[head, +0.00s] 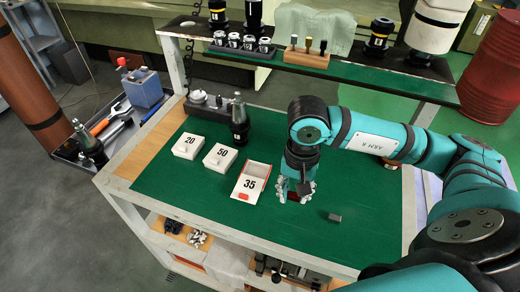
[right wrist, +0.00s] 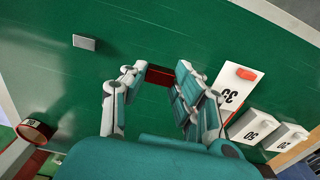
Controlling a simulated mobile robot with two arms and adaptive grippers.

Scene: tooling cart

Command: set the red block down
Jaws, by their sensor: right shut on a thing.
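My right gripper (head: 298,194) points down over the green mat, right of the white box marked 35 (head: 249,182). In the right wrist view its fingers (right wrist: 160,82) are closed around a dark red block (right wrist: 158,75), which is partly covered by them. In the head view, only bits of red show at the fingers. I cannot tell whether the block touches the mat. My left gripper is not in view.
A small grey block (head: 334,217) lies on the mat right of my gripper. White boxes marked 20 (head: 189,146) and 50 (head: 220,157) stand to the left. A small red piece (head: 244,196) is on the 35 box. A shelf (head: 350,69) runs behind. The mat's front right is clear.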

